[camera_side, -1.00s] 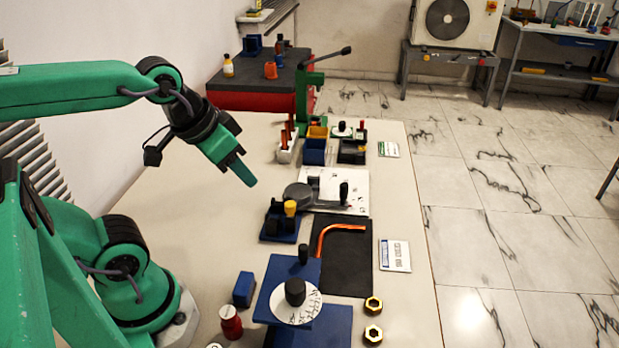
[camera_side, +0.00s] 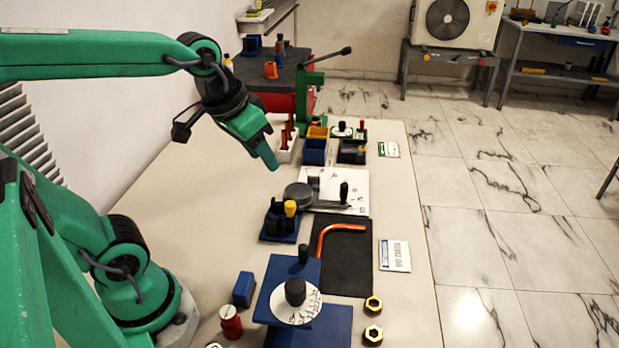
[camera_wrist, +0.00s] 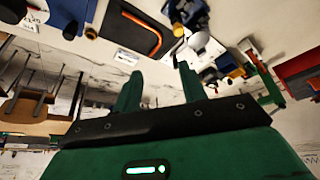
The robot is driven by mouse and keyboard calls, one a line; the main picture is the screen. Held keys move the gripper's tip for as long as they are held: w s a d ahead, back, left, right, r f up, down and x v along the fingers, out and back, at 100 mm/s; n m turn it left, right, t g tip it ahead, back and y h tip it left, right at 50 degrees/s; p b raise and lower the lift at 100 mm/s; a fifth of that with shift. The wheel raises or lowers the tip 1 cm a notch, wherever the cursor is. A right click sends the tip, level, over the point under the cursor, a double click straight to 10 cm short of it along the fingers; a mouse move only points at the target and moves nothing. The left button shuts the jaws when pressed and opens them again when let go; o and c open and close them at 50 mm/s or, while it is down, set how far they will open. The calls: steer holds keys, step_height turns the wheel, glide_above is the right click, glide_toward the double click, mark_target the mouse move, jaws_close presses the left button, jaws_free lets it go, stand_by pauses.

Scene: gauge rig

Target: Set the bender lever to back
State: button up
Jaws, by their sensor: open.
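The bender in the side view is a grey disc (camera_side: 298,194) on a white marked plate (camera_side: 350,196), with a grey lever arm reaching right to an upright black handle (camera_side: 343,192). My gripper (camera_side: 271,160) hangs above the table, behind and left of the disc, apart from it and pointing down to the right. In the wrist view my gripper (camera_wrist: 160,68) has its two green fingers spread with nothing between them. The white plate (camera_wrist: 207,46) shows past the right finger, partly covered; I cannot make out the lever's exact angle there.
A blue holder with a yellow-topped piece (camera_side: 279,222) stands just in front of the bender. A bent copper tube (camera_side: 340,229) lies on a black mat (camera_side: 345,270). A blue stand with a white dial (camera_side: 296,310) is nearer. A blue-yellow bin (camera_side: 315,148) stands behind the bender.

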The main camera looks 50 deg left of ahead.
steer(key=w+n+g, duration=0.1)
steer(key=w+g, duration=0.1)
steer(key=w, duration=0.6)
steer(key=n+g, duration=0.2)
steer(key=g, duration=0.1)
glide_above(344, 185)
step_height(344, 185, down, 13)
steer(key=shift+s+r, duration=0.1)
steer(key=shift+s, duration=0.05)
steer(key=shift+w+f, duration=0.2)
steer(key=shift+f, duration=0.2)
steer(key=shift+f, duration=0.1)
steer(key=shift+f, duration=3.8)
jaws_close()
